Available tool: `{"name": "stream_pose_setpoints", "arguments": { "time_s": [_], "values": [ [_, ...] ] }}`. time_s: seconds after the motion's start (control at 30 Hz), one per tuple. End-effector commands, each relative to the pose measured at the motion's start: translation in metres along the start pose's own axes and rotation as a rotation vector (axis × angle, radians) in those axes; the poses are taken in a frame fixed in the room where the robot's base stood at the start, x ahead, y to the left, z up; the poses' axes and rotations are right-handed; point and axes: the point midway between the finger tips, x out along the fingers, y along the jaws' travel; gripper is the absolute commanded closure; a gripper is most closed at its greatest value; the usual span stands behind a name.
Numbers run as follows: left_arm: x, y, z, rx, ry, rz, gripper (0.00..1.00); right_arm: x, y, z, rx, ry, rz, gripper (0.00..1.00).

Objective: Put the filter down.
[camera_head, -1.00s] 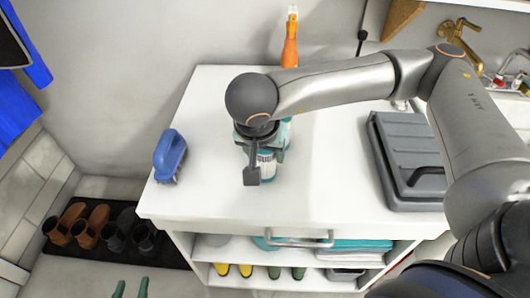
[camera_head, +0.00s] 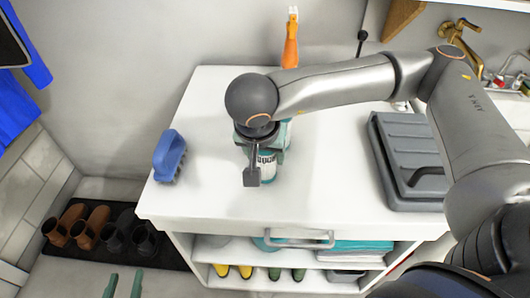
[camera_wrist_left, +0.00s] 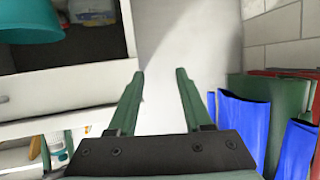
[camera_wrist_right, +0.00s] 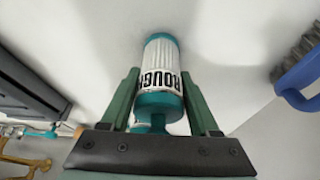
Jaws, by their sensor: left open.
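The filter is a white cylinder with teal ends and black lettering (camera_head: 267,168). It stands upright on or just above the white cabinet top, partly hidden under my right arm; I cannot tell if it touches the top. My right gripper (camera_head: 262,150) is around it. In the right wrist view the filter (camera_wrist_right: 160,67) lies between the two green fingers of my right gripper (camera_wrist_right: 159,75), close to both; whether they press on it is unclear. My left gripper (camera_head: 124,284) is low at the left, over the floor. The left wrist view shows its fingers (camera_wrist_left: 161,73) apart and empty.
A blue brush (camera_head: 169,155) lies on the cabinet top (camera_head: 215,195), left of the filter. Shoes stand on a dark mat (camera_head: 165,257). The cabinet top's front is clear.

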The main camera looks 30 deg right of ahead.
Motion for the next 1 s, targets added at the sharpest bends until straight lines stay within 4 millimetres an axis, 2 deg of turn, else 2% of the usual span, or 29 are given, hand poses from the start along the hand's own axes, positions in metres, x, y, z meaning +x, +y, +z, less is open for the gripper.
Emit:
{"name": "stream_pose_setpoints", "arguments": {
  "time_s": [0.03, 0.23, 0.63, 0.73, 1.0],
  "values": [
    [0.0, -0.001, -0.003, 0.003, 0.007, 0.0, 0.5, 0.0, 0.0, 0.0, 0.0, 0.0, 0.0, 0.32],
    [0.001, -0.001, -0.006, 0.005, 0.012, 0.0, 0.5, 0.0, 0.0, 0.0, 0.0, 0.0, 0.0, 0.09],
    [0.0, -0.001, 0.001, -0.003, -0.016, 0.003, 0.5, -0.002, 0.0, -0.001, 0.0, 0.0, 0.0, 0.09],
    [-0.004, 0.005, 0.031, -0.027, -0.118, 0.013, 0.5, -0.005, 0.0, -0.002, 0.0, 0.0, 0.0, 0.09],
    [-0.019, 0.019, 0.084, -0.091, -0.337, 0.036, 0.5, -0.072, -0.001, -0.002, -0.003, 0.003, -0.004, 0.09]
  ]
}}
